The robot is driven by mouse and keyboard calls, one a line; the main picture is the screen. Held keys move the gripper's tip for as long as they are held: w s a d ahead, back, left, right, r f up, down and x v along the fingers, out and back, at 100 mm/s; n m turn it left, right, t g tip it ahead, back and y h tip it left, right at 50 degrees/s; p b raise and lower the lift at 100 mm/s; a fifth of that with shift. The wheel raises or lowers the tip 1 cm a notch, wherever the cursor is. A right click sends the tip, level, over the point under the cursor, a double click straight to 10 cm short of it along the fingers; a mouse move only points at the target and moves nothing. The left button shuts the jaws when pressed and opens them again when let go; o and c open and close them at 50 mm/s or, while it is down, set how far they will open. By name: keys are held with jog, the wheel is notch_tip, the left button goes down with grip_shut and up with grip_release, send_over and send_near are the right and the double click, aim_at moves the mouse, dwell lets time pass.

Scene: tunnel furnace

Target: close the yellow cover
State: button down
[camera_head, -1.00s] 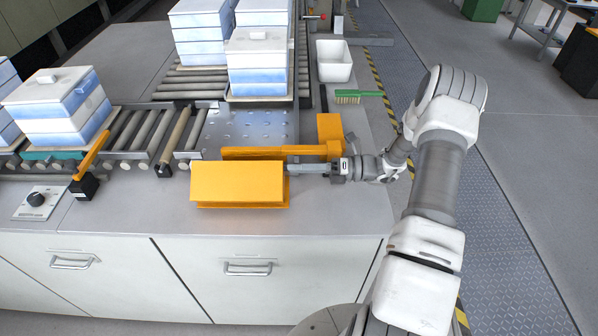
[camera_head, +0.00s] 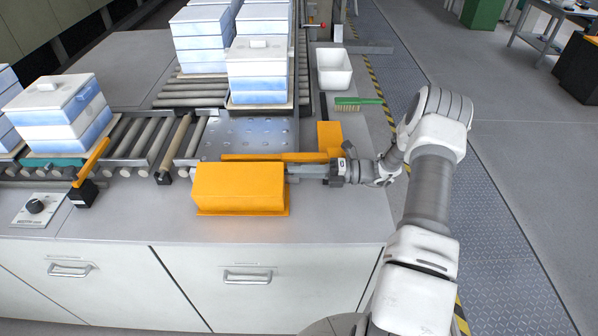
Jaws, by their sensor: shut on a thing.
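The yellow cover (camera_head: 240,188) is an orange-yellow box shape on the grey counter, in front of the metal ball-transfer plate. Its long front face and narrow top show, and its front lower edge lies at or very near the counter; I cannot tell whether a small gap is left. My gripper (camera_head: 293,172) is at the cover's right end, pointing left. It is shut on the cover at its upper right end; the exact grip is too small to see. The cover's back and inside are hidden.
An orange bar (camera_head: 265,157) and an orange block (camera_head: 329,135) stand just behind my gripper. A white bin (camera_head: 334,68) and a green brush (camera_head: 358,103) lie farther back. Stacked blue-white boxes (camera_head: 257,72) stand on rollers. The counter front is clear.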

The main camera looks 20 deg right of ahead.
jog(key=c, duration=0.8)
grip_release()
jog(key=shift+c, duration=0.2)
jog(key=shift+d, duration=0.1)
jog(key=b+v, duration=0.2)
jog(key=v, duration=1.5)
jog(key=shift+s+d+b, duration=0.1)
jog(key=shift+d+b, duration=0.05)
jog(key=shift+b, duration=0.2)
jog(key=s+a+r+n+g+h, duration=0.4)
jog(key=a+r+n+g+h, duration=0.35)
jog(key=a+r+n, duration=0.8)
jog(key=s+a+r+n+t+h, duration=0.3)
jog(key=s+n+h, duration=0.2)
jog(key=s+n, duration=0.4)
jog(key=s+a+r+n+t+h, duration=0.4)
jog(key=s+n, duration=0.5)
jog(key=n, duration=0.3)
jog(key=shift+r+h, duration=0.25)
jog(key=shift+h, duration=0.1)
